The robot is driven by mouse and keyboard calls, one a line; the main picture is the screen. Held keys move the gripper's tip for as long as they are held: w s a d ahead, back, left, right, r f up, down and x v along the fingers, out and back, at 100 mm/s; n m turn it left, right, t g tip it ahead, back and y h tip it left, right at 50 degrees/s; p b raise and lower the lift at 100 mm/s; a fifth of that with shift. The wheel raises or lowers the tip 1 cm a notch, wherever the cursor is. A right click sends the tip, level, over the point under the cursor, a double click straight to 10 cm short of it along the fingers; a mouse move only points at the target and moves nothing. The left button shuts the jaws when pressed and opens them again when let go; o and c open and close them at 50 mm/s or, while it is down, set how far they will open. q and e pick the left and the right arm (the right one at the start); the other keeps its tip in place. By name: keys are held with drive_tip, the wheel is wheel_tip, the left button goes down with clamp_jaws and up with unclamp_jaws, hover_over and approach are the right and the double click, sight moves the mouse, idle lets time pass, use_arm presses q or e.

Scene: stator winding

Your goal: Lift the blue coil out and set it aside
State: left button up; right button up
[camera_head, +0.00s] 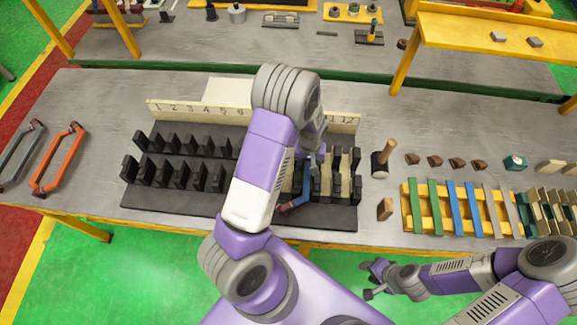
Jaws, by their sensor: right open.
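The blue coil (297,203) sits among the black slotted blocks at the right part of the dark stator base (170,205). My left arm hides much of it; its near end and part of one side show. My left gripper (316,153) points down at the far end of the blue coil, by the numbered board (180,108). Its fingertips are too small and covered to show whether they hold the coil. My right gripper (376,277) is open and empty, in front of the table's front edge over the green floor.
An orange coil (58,160) and a grey coil (22,155) lie at the table's left. A mallet (383,158), a small wooden block (385,208) and a yellow rack (415,212) with coloured strips stand to the right. Bare table lies between the orange coil and the base.

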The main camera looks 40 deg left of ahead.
use_arm(q)
clamp_jaws()
idle(0.3)
wheel_tip(320, 180, up, 10)
idle(0.5)
